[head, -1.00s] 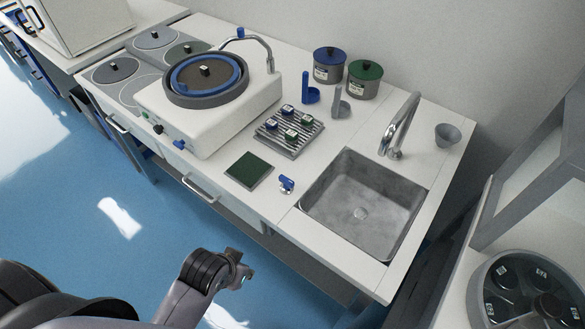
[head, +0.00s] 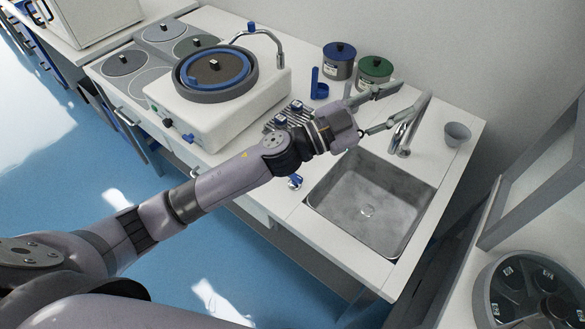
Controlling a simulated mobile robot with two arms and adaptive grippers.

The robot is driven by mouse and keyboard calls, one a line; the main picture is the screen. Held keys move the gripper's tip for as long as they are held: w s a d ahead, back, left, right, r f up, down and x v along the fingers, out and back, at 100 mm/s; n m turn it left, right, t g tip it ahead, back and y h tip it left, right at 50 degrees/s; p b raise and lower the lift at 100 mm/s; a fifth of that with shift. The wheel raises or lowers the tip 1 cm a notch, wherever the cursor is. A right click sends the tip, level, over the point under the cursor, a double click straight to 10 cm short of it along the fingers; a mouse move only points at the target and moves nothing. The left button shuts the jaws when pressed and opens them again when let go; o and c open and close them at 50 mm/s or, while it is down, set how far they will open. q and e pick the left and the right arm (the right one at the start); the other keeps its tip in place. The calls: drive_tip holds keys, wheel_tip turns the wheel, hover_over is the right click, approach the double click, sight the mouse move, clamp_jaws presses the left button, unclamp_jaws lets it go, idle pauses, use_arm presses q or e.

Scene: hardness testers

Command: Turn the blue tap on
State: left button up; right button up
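A curved metal tap with a blue knob (head: 250,28) stands at the back of the white round-plate machine (head: 232,104). Its spout bends down at the machine's right. A plain silver sink tap (head: 404,137) stands behind the sink (head: 345,210). My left gripper (head: 408,98) is open, with its fingers spread and pointing right, beside the upper part of the sink tap. Whether the fingers touch the sink tap or lie around it, I cannot tell. It is well to the right of the blue-knobbed tap. My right gripper is not in view.
A blue-lidded pot (head: 339,62) and a green-lidded pot (head: 374,72) stand behind the gripper. A grey cup (head: 457,134) is right of the sink tap. My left arm crosses the counter front and hides part of the slotted rack (head: 272,124). A small blue-and-silver item (head: 295,182) lies by the sink.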

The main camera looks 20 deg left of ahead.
use_arm(q)
drive_tip(key=s+d+m+g+h, duration=0.1)
drive_tip(key=d+m+g+h, duration=0.1)
drive_tip(key=m+g, duration=0.3)
drive_tip(key=m+g+y, duration=0.1)
drive_tip(key=g+y, duration=0.8)
drive_tip(key=y, duration=0.6)
approach(294, 174)
drive_tip(key=p+x, duration=0.3)
drive_tip(key=x, duration=0.5)
drive_tip(key=shift+s+f, duration=0.1)
drive_tip(key=shift+f, duration=0.2)
clamp_jaws()
